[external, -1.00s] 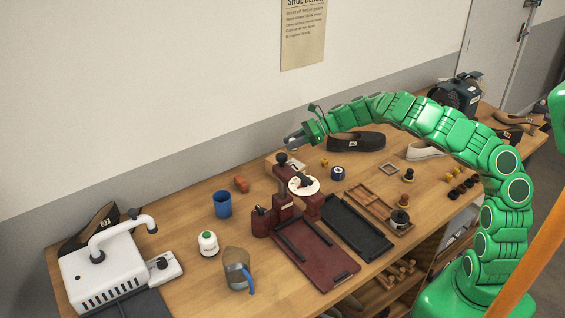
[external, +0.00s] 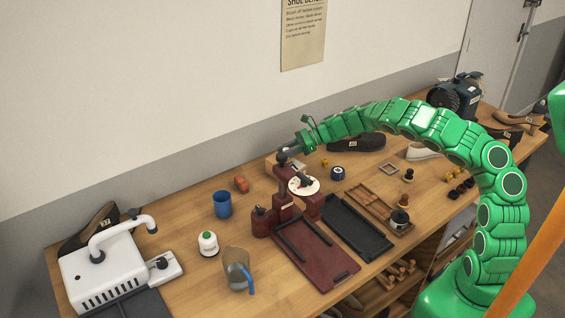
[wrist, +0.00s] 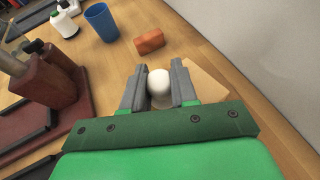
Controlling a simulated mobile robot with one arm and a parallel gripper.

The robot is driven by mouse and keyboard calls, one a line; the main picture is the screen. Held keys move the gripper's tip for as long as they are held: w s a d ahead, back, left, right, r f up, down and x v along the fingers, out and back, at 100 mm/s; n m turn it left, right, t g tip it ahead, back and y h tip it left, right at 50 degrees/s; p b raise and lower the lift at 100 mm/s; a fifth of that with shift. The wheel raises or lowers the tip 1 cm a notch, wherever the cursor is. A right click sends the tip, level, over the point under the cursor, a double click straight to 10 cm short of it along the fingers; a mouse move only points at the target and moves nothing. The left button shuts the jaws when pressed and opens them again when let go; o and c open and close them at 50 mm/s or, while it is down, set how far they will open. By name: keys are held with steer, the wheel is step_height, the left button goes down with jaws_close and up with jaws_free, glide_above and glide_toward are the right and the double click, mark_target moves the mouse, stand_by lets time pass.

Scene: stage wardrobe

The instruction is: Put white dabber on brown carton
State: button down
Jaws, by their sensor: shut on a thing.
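The white dabber (wrist: 159,83) is between the two fingers of my gripper (wrist: 160,86) in the wrist view, with its rounded white top showing. My gripper is shut on it. The brown carton (wrist: 208,80) shows as a tan surface just under and to the right of the dabber; I cannot tell whether the two touch. In the external view my gripper (external: 285,153) is low over the carton (external: 273,168), behind the dark red press. There the dabber is mostly hidden, and the press covers part of the carton.
The dark red press (external: 285,200) stands close in front of the carton. A red-brown block (external: 241,184) and a blue cup (external: 222,204) are to the left. A white bottle (external: 208,243) and a jug (external: 237,268) stand nearer the front. The wall is close behind.

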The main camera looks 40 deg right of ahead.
steer(key=shift+f, duration=0.55)
steer(key=c, duration=0.9)
jaws_free()
steer(key=shift+f, duration=0.15)
steer(key=shift+s+d+r, duration=0.15)
steer(key=shift+d+r, duration=0.25)
steer(key=shift+d, duration=0.15)
steer(key=v, duration=1)
steer(key=shift+s+d+r, duration=0.1)
steer(key=shift+s+d, duration=0.15)
steer(key=shift+d, duration=0.1)
